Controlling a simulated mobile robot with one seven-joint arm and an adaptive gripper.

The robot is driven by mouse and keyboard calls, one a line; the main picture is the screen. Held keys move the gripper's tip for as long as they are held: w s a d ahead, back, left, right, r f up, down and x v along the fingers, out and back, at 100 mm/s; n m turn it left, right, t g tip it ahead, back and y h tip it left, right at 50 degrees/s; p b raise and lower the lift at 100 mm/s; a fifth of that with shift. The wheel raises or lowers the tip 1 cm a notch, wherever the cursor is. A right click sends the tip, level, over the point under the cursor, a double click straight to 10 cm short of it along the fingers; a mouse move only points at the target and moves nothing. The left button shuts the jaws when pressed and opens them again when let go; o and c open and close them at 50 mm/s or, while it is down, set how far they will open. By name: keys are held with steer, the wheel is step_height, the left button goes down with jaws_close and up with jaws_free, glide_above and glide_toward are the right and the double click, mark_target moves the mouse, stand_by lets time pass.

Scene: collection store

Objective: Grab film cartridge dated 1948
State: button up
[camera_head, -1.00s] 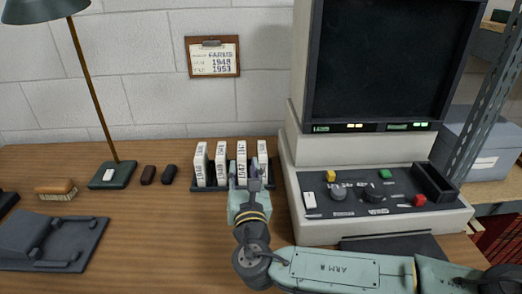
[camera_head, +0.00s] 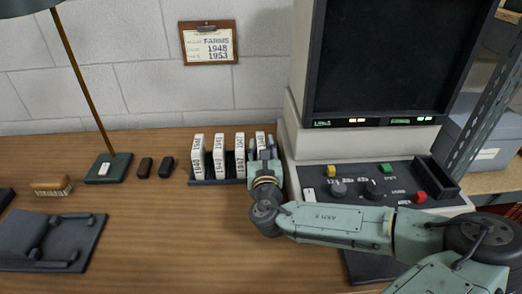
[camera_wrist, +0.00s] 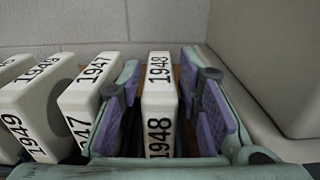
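The white film cartridge labelled 1948 (camera_wrist: 159,105) stands upright in the wrist view, its date in black on its top and front edge. It is the rightmost cartridge (camera_head: 260,139) in the dark rack (camera_head: 215,182) in the head view, partly hidden by my gripper. My gripper (camera_head: 263,150) is open at the rack's right end. In the wrist view my gripper (camera_wrist: 165,110) has one finger on each side of the 1948 cartridge, with narrow gaps showing. The cartridge labelled 1947 (camera_wrist: 92,90) stands just left of the left finger.
Another cartridge (camera_wrist: 40,105) reading 1949 stands farther left. The film viewer (camera_head: 300,140) is close on the right of the rack. A lamp (camera_head: 108,168), two small dark objects (camera_head: 145,167), a brush (camera_head: 52,186) and a dark tray (camera_head: 45,240) lie left. The middle table is clear.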

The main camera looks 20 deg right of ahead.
steer(key=shift+x, duration=1)
jaws_close()
steer(key=shift+r, duration=0.1)
